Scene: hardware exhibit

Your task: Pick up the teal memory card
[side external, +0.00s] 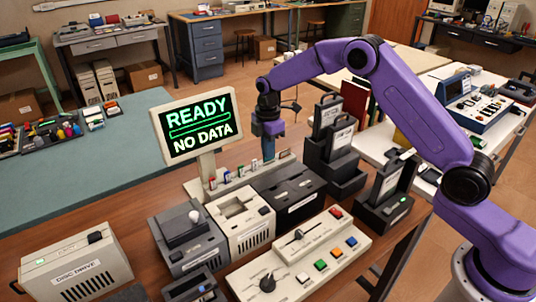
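My gripper (268,150) points down over the right part of a pale rack (236,185) behind the consoles. A narrow blue-grey shape shows at its lower end; I cannot tell whether this is the fingers or a card between them. Several small cards stand upright in a row along the rack, among them a red-topped card (212,184) and a green-toned card (227,178). I cannot pick out the teal memory card with certainty; it may be at or behind my gripper. Whether the fingers are open or shut is too small to see.
A screen (197,123) reading "READY NO DATA" stands left of my gripper. Dark upright holders (330,150) stand close on the right. Dark and pale device boxes (288,193), a button console (300,262) and a disc drive (77,270) fill the front. The teal bench (90,175) has free room.

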